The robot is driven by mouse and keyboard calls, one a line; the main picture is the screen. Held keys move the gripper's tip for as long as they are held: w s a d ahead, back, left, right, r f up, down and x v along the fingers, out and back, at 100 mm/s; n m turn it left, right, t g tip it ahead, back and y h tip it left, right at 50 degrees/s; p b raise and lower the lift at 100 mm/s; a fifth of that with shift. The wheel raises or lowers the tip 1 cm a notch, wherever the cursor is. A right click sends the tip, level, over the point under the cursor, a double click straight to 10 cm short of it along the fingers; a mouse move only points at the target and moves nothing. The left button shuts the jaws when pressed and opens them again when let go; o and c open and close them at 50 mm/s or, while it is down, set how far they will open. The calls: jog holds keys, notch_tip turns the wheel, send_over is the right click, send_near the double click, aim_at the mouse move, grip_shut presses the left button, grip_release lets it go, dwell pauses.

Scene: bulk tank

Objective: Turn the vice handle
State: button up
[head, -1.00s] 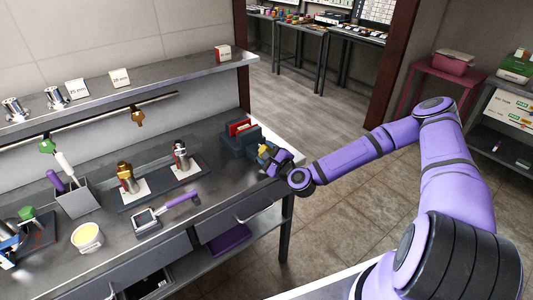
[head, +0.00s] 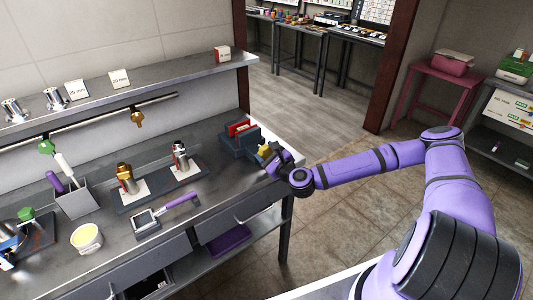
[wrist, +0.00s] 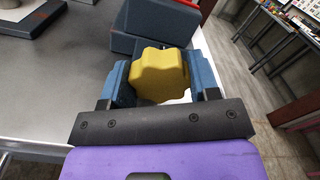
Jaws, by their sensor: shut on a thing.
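The vice (head: 239,142) is a dark blue-grey block at the right end of the steel bench, with a red piece in its top. Its handle is a yellow lobed knob (wrist: 160,75) on the near side, which also shows small in the head view (head: 263,151). My gripper (head: 270,158) reaches in from the right at the bench's end. In the wrist view its two blue fingers (wrist: 160,82) stand on either side of the yellow knob and are shut on it. Part of the vice is hidden behind the knob.
A shelf (head: 130,85) runs above. Open floor lies right of the bench.

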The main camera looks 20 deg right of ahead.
jog(key=shift+f, duration=0.1)
jog(key=o, duration=0.9)
jog(key=v, duration=1.1)
